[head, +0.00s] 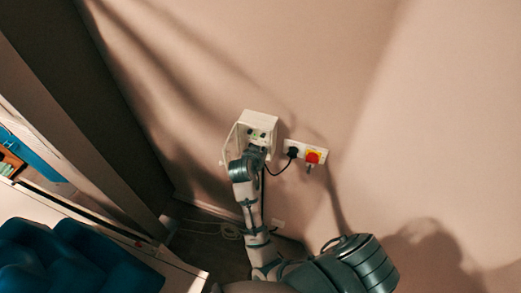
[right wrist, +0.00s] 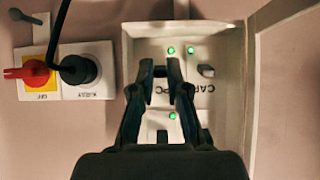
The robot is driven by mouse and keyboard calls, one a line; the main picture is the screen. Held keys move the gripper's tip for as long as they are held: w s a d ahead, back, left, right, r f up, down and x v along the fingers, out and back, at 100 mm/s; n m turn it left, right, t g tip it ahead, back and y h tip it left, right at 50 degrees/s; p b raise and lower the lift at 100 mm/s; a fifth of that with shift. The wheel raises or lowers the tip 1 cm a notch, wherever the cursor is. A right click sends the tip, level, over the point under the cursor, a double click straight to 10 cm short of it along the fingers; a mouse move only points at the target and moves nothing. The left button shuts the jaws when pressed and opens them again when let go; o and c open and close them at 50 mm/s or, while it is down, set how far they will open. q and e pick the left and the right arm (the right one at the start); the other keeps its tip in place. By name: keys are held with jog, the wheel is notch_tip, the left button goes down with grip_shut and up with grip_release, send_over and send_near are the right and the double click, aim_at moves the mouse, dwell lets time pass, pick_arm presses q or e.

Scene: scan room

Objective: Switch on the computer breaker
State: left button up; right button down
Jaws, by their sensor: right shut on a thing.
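A white breaker box (head: 262,117) with its cover swung open is on the wall, and it fills the middle of the right wrist view (right wrist: 220,105). Green lights glow on its panel, two in the upper row and one lower down. My right gripper (head: 256,149) is at the panel. The fingers hide most of this switch. Another switch (right wrist: 206,71) sits to its right. My left gripper is out of view.
Beside the box is a wall plate with a red rotary switch (head: 313,157) on yellow and a black plug (head: 292,152) with a hanging cable. Blue seating (head: 75,255) is at lower left. The wall to the right is clear.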

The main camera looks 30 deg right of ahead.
jog(key=shift+y, duration=0.3)
jog(key=c, duration=1.4)
grip_release()
jog(key=shift+c, duration=0.2)
jog(key=shift+w+d+f, duration=0.1)
jog(key=shift+w+f, duration=0.05)
jog(key=shift+w, duration=0.1)
jog(key=shift+f, duration=0.1)
